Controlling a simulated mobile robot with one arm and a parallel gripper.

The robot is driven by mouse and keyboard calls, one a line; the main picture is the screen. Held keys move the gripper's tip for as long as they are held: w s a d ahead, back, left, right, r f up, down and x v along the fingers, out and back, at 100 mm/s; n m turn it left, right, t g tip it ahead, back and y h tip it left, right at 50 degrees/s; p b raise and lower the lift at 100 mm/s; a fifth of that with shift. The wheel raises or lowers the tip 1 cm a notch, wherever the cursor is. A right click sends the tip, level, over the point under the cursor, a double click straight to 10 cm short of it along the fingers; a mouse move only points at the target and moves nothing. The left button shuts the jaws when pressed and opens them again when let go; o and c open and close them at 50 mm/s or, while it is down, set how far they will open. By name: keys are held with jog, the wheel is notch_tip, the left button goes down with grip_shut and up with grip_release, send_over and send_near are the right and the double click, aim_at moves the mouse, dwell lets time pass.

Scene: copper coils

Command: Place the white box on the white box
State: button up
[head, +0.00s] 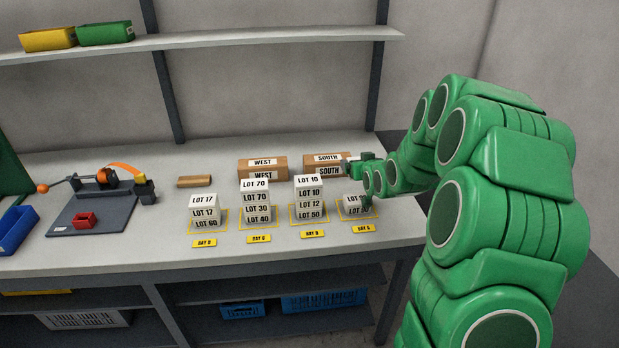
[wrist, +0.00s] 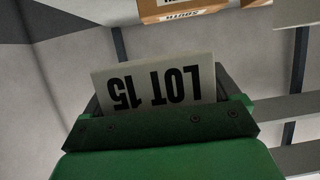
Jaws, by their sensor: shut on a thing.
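My gripper (head: 350,167) is shut on a white box labelled LOT 15 (wrist: 155,84), seen upside down in the wrist view. In the head view the gripper is above the bench at the right, in front of the SOUTH cartons, and the held box is mostly hidden. White boxes stand in four marked bays. The left bay has a LOT 17 box (head: 204,207) on a LOT 60 box (head: 206,223). Beside it LOT 70 (head: 255,193) tops a stack, then LOT 10 (head: 309,188) tops another. A single low white box (head: 352,205) stands at right, partly hidden by my arm.
WEST (head: 264,169) and SOUTH (head: 321,160) cartons stand behind the stacks. A shelf (head: 220,40) crosses above. Bare bench lies along the front edge.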

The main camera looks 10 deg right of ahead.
jog(key=shift+w+a+r, duration=0.1)
jog(key=shift+a+r, duration=0.25)
jog(key=shift+a, duration=0.1)
jog(key=a+r, duration=0.3)
jog(key=a, duration=0.8)
jog(key=a+r, duration=0.3)
jog(key=a, duration=0.8)
jog(key=s+a+r, duration=0.1)
jog(key=s+a, duration=0.5)
jog(key=a, duration=0.4)
jog(key=s+a, duration=0.7)
jog(key=a, duration=0.2)
send_over(203, 196)
jog(key=s, duration=0.2)
jog(key=f, duration=0.8)
jog(key=shift+w+d, duration=0.25)
jog(key=shift+d, duration=0.15)
jog(key=shift+w+a+f, duration=0.2)
jog(key=shift+w+f, duration=0.1)
jog(key=shift+w, duration=0.1)
jog(key=shift+w+a+f, duration=0.15)
jog(key=shift+w+f, duration=0.2)
jog(key=shift+f, duration=1.65)
jog(key=shift+f, duration=0.1)
